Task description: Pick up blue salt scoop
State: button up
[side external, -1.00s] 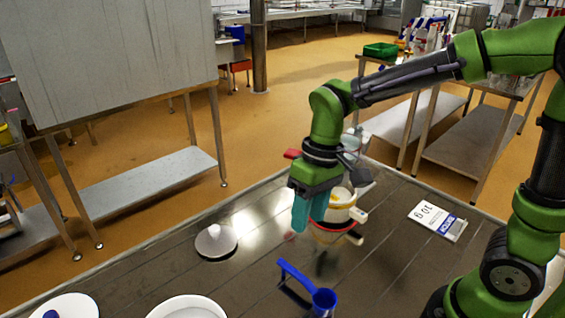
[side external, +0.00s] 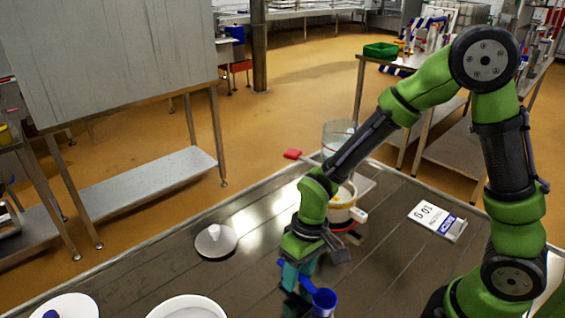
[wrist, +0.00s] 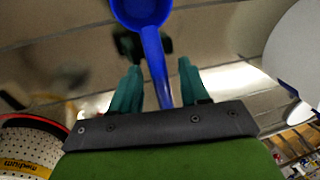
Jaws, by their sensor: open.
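The blue salt scoop (side external: 324,299) lies on the table at the front in the side view, its cup showing and most of its handle hidden by my gripper. In the wrist view the scoop (wrist: 153,55) has its cup at the top and its handle running down between the teal fingers. My gripper (side external: 291,283) is low over the handle in the side view. In the wrist view my gripper (wrist: 158,72) is open, with one finger on each side of the handle and a gap to each.
Behind my gripper stands a pale pot (side external: 342,212) with a clear jar (side external: 338,138) beyond it. A white bowl (side external: 187,306) and a white plate (side external: 72,302) are at front left. A printed card (side external: 436,221) lies right.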

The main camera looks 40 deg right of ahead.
jog(key=shift+a+f, duration=0.1)
jog(key=shift+f, duration=0.35)
grip_shut()
jog(key=shift+r, duration=0.15)
notch_tip(320, 180, up, 10)
jog(key=shift+f, duration=0.1)
dwell(0.4)
